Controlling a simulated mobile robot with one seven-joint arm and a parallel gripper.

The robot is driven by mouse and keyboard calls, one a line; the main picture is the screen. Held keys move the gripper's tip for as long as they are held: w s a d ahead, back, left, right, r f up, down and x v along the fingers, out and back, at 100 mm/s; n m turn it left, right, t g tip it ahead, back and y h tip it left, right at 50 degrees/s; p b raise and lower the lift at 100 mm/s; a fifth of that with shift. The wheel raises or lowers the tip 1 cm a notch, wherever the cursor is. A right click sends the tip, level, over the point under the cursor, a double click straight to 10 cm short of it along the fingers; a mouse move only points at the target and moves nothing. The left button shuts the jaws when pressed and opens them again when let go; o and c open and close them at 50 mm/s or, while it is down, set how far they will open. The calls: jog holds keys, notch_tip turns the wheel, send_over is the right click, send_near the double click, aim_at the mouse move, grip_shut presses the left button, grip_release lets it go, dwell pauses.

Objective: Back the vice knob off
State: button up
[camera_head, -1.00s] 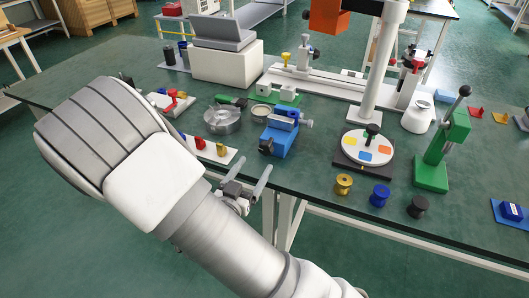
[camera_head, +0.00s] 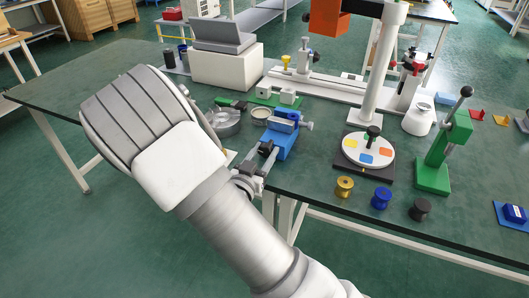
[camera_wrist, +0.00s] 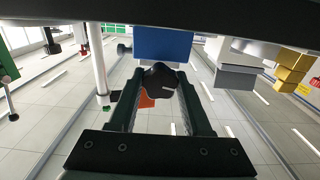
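The blue vice (camera_head: 283,136) stands near the front edge of the green bench, with a grey bar and jaw on top. Its dark knob (camera_head: 265,148) faces the front edge. In the wrist view the knob (camera_wrist: 160,77) appears between the far ends of my two fingers, under the blue vice body (camera_wrist: 163,45). My gripper (camera_head: 261,161) is just in front of the vice, its fingers apart on either side of the knob. Whether they touch it is unclear. It also shows in the wrist view (camera_wrist: 160,92).
A round dial plate (camera_head: 367,148) on a dark base stands right of the vice. Yellow (camera_head: 344,186), blue and black spools line the front edge. A metal round dish (camera_head: 224,122) is left of the vice. A green lever press (camera_head: 437,160) stands farther right.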

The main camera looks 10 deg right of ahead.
grip_shut()
jog(key=shift+n, duration=0.3)
jog(key=n+p, duration=0.4)
jog(key=shift+r, duration=0.15)
jog(key=n+p, duration=0.3)
jog(key=n, duration=0.2)
jog(key=shift+n, duration=0.3)
jog(key=shift+f, duration=0.2)
jog(key=o, duration=0.6)
grip_release()
